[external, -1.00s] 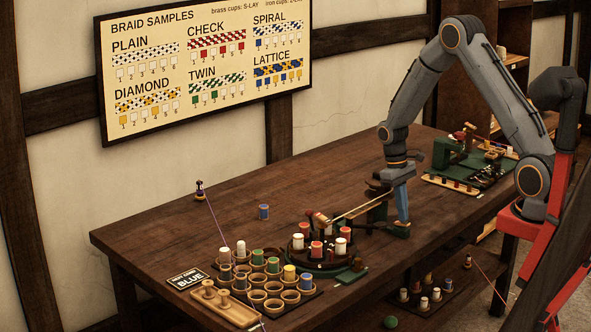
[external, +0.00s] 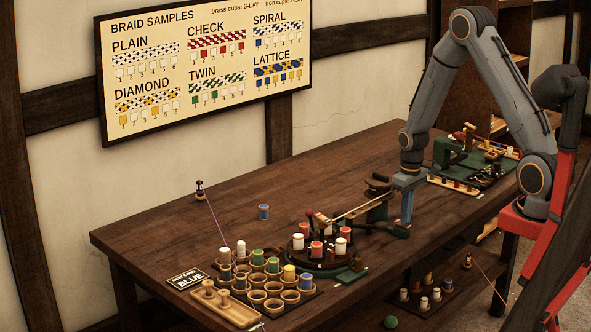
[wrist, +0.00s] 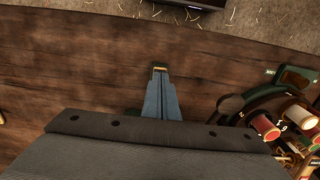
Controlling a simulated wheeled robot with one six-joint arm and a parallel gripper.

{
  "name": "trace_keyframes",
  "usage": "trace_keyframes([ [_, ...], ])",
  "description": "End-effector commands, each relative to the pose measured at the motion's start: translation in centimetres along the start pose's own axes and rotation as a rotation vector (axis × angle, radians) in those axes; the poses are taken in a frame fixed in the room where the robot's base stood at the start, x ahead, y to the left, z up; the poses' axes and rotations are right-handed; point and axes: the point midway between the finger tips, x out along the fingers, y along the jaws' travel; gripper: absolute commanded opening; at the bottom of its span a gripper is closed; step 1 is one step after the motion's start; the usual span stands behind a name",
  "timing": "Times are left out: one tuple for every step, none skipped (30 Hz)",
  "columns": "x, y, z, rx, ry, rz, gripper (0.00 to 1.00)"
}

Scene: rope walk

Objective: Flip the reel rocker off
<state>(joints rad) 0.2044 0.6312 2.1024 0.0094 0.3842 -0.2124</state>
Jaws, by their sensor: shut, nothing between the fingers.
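The reel rocker appears to be on a small dark green housing (external: 394,231) near the table's front edge, beside the dark take-up reel (external: 378,183). My gripper (external: 405,224) is above this housing, pointing down, with its blue fingers together and nothing between them. In the wrist view the shut fingertips (wrist: 160,74) lie over the housing and cover most of it.
The round braiding machine (external: 334,266) with red and white bobbins stands left of my gripper. A cord runs from it to the reel. A bobbin rack (external: 262,300) is at front left; a second green-based machine (external: 490,175) is behind right.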

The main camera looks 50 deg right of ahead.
Motion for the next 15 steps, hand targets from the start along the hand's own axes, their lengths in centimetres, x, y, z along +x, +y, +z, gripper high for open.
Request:
trace_keyframes([
  [0.83,-0.1,0.66,0.001,0.0,-0.003,0.0],
  [0.9,-0.11,0.71,0.0,-0.003,-0.003,0.0],
  [0.98,-0.11,0.83,0.0,-0.005,-0.003,0.0],
  [1.02,-0.11,0.93,0.0,-0.005,-0.003,0.0],
  [1.06,-0.12,1.03,0.0,-0.006,-0.003,0.0],
  [1.11,-0.12,1.14,0.0,-0.007,-0.003,0.0],
  [1.15,-0.12,1.23,0.0,-0.007,-0.003,0.0],
  [1.19,-0.12,1.31,0.0,-0.008,-0.003,0.0],
  [1.24,-0.12,1.4,-0.001,-0.008,-0.003,0.0],
  [1.26,-0.12,1.42,-0.001,-0.008,-0.003,0.0],
  [1.26,-0.12,1.4,-0.001,-0.009,-0.003,0.0],
  [1.27,-0.12,1.41,-0.001,-0.009,-0.003,0.0],
  [1.28,-0.12,1.42,-0.001,-0.009,-0.003,0.0],
  [1.28,-0.12,1.42,-0.001,-0.009,-0.003,0.0],
  [1.29,-0.12,1.43,-0.001,-0.01,-0.003,0.0],
])
